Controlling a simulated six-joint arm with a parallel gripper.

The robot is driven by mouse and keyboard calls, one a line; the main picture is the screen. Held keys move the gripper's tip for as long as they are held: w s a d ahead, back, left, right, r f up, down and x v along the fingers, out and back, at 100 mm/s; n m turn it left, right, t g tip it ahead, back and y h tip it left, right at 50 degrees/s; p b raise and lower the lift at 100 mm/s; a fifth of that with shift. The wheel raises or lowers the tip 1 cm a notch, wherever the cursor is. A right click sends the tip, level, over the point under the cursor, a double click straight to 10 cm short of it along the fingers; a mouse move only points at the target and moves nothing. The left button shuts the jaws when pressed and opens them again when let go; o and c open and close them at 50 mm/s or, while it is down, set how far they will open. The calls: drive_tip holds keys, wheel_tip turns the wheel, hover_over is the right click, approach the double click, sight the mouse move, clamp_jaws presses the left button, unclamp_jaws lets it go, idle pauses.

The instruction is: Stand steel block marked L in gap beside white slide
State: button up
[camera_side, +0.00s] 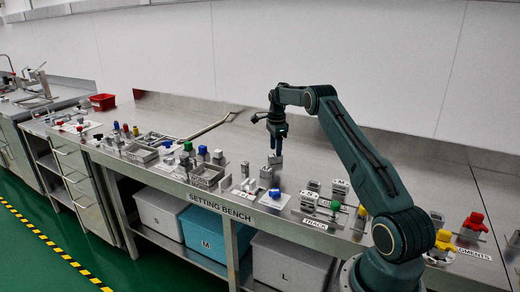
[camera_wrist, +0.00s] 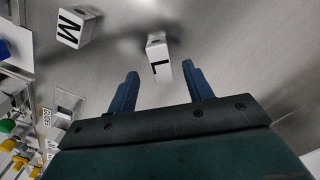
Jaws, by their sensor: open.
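The steel block marked L (camera_wrist: 157,58) stands on the bench in the wrist view, its black letter on a white face. It lies just ahead of and between my two blue fingers. My gripper (camera_wrist: 161,86) is open and empty, with one finger toward each side of the block. In the side view my gripper (camera_side: 278,150) points down just above a small steel block (camera_side: 275,161); its letter is too small to read there. A second block marked M (camera_wrist: 76,28) stands at upper left in the wrist view. I cannot surely pick out the white slide or its gap.
A white plate with a blue part (camera_side: 273,199) lies near the bench's front edge. Several fixtures with coloured knobs stand left and right along the front. Steel trays (camera_side: 206,176) stand to the left. The bench (camera_side: 345,150) behind my gripper is mostly clear.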

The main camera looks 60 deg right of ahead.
sight(275, 159)
drive_tip(key=shift+f, duration=2.1)
drive_tip(key=shift+r, duration=0.1)
clamp_jaws()
